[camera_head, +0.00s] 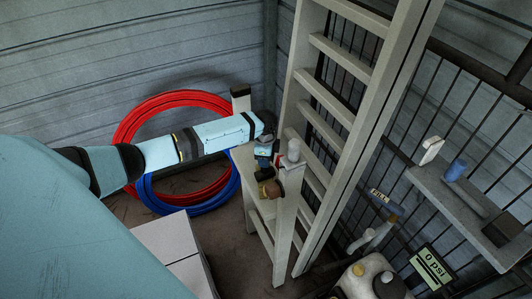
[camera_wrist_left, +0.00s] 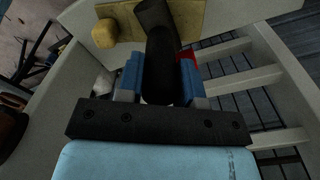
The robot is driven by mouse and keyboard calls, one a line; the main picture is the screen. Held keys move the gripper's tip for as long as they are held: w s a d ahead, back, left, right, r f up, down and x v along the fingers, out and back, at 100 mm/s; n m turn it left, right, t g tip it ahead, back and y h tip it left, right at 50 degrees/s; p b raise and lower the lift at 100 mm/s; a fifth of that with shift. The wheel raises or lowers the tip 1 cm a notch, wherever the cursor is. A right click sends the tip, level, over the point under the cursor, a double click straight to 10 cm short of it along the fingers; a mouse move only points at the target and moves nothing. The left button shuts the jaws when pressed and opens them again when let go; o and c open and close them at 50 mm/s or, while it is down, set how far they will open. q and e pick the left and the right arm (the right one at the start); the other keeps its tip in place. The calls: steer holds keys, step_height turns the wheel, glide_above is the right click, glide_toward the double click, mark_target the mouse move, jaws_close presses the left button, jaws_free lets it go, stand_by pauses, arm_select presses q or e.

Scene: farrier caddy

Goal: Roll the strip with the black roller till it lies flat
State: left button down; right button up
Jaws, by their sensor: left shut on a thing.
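My left gripper (camera_head: 264,152) reaches in from the left over the top of a pale caddy (camera_head: 284,225). In the left wrist view the same gripper (camera_wrist_left: 160,80) has its blue pads shut on a dark cylindrical thing, which looks like the black roller (camera_wrist_left: 158,50). The roller points away from the gripper, its far end over or near a tan flat piece (camera_wrist_left: 208,14). I cannot tell whether they touch, or whether this piece is the strip. In the head view the gripper and small items hide the contact. My right gripper is not in view.
A pale ladder (camera_head: 355,110) leans close to the caddy's right. Red hose (camera_head: 130,122) and blue hose (camera_head: 152,198) are coiled behind my arm. A grey shelf (camera_head: 455,205) hangs at right.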

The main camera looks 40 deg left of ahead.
arm_select(q)
steer(key=shift+w+a+f+b, duration=0.1)
steer(key=shift+w+a+b, duration=0.3)
steer(key=shift+w+a, duration=0.4)
steer(key=shift+w+a+b, duration=0.45)
steer(key=shift+w+a, duration=0.45)
steer(key=shift+w, duration=0.05)
steer(key=shift+s+d+f+p, duration=0.1)
steer(key=shift+s+d+p, duration=0.95)
steer(key=shift+p, duration=0.1)
